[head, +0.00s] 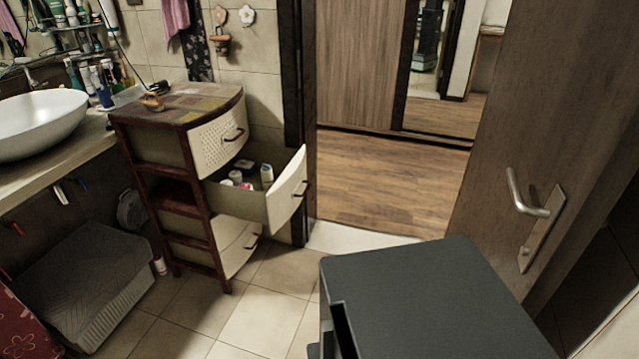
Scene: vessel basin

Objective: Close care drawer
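The open drawer (287,193), which appears to be the care drawer, is pulled well out of a small cabinet (160,155) in the head view. It has a cream front with a dark handle (303,187). Several small bottles and jars (267,173) stand inside it. The drawer above (217,139) and the one below (238,248) look shut. My gripper is not in view.
A wooden door (545,130) stands open at the right, with a doorway beside it. A white basin (40,122) on a counter is at the left. A grey box (85,285) sits below it. Tiled floor (245,315) before the cabinet is clear.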

